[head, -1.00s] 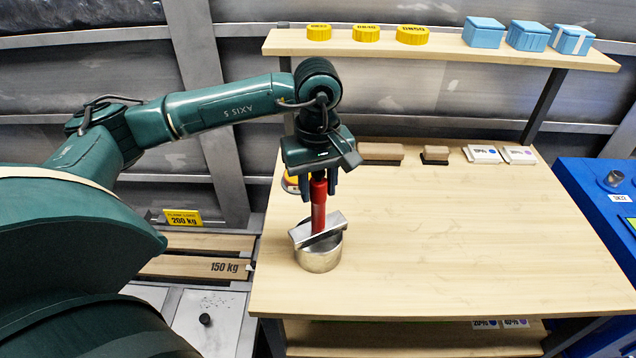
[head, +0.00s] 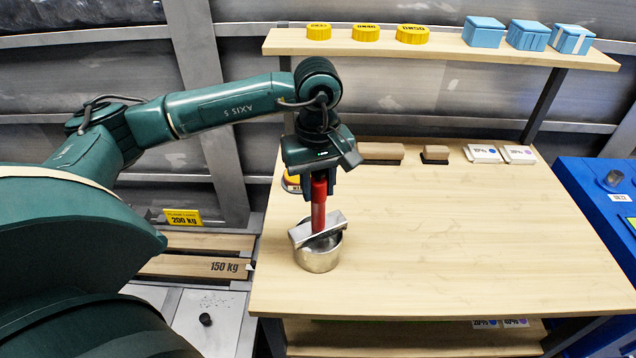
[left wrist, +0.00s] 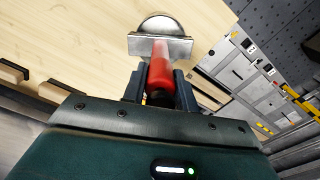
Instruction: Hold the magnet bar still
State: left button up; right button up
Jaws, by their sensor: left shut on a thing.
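The magnet bar has a red handle (head: 319,204) and a flat silver bar (head: 317,229) at its lower end. My left gripper (head: 320,188) is shut on the red handle and holds it about upright. The silver bar is over the open top of a round metal cup (head: 318,258) on the table; I cannot tell whether they touch. In the left wrist view the red handle (left wrist: 160,74) is between the fingers, with the silver bar (left wrist: 160,46) in front of the cup (left wrist: 162,23). My right gripper is not in view.
The wooden table (head: 450,250) is clear at the middle and right. Brown-topped blocks (head: 381,152) and small white boxes (head: 484,154) line its back edge. A shelf (head: 440,46) above holds yellow lids and blue boxes. A yellow-and-red round thing (head: 291,183) is partly hidden behind my gripper.

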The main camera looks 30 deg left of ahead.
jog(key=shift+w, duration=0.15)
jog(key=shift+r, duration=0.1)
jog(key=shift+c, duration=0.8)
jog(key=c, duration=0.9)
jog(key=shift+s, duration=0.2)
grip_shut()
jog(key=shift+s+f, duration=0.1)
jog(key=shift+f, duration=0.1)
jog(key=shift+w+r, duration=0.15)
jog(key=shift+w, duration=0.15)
